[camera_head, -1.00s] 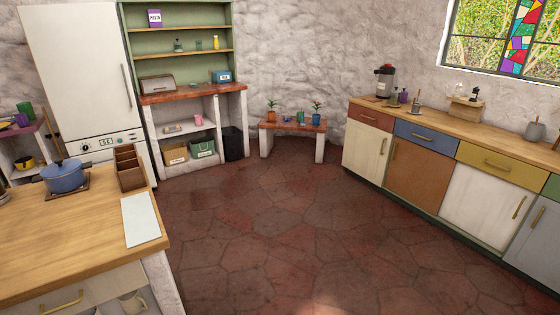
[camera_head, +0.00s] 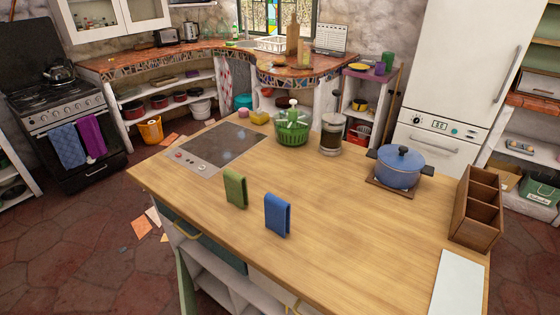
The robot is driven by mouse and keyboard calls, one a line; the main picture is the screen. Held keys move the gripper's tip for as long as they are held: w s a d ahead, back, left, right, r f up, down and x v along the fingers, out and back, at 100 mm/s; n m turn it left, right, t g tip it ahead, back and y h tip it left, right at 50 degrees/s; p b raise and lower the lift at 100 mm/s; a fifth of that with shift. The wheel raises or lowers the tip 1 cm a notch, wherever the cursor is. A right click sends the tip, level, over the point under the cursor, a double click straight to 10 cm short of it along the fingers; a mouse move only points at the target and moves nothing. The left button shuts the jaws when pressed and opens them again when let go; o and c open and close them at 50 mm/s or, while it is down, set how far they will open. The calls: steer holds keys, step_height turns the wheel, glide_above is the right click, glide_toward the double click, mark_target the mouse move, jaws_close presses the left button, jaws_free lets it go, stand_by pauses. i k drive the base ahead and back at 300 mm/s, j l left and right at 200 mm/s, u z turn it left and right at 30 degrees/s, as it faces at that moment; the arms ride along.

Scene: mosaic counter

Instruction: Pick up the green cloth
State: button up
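The green cloth (camera_head: 235,188) is folded and stands upright on the wooden island counter (camera_head: 330,215), near its front-left edge. A blue folded cloth (camera_head: 277,215) stands just to the right of it and a little nearer, with a small gap between them. My gripper is not in view.
A cooktop (camera_head: 215,146) lies behind the green cloth. A green basket (camera_head: 291,127), a glass jar (camera_head: 331,134) and a blue pot (camera_head: 400,167) stand farther back. A wooden organizer (camera_head: 476,208) and a white board (camera_head: 458,284) are at right. Floor at left has scattered tiles (camera_head: 141,226).

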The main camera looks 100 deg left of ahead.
mark_target(236, 187)
steer(key=u, duration=2.7)
